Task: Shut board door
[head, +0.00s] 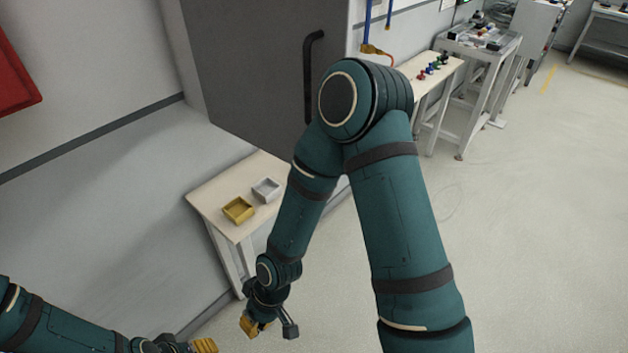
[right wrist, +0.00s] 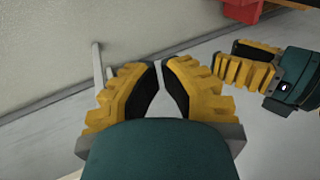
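The dark grey board door (head: 245,60) is the large panel at the upper middle of the head view, with a black upright handle (head: 308,75) near its right edge. I cannot tell whether it stands ajar. My right gripper (head: 266,328) is low in the head view, well below the door. In the right wrist view it (right wrist: 161,70) is empty, with a narrow gap between its yellow fingertips. My left gripper (head: 205,346) is partly cut off at the bottom edge. The right wrist view also shows it (right wrist: 240,60), with a gap between its fingers.
A small wooden table (head: 215,200) below the door bears a yellow tray (head: 238,210) and a grey tray (head: 267,190). A red wall box (head: 15,75) is at left. Workbenches (head: 480,45) stand at the back right. The floor (head: 530,220) at right is clear.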

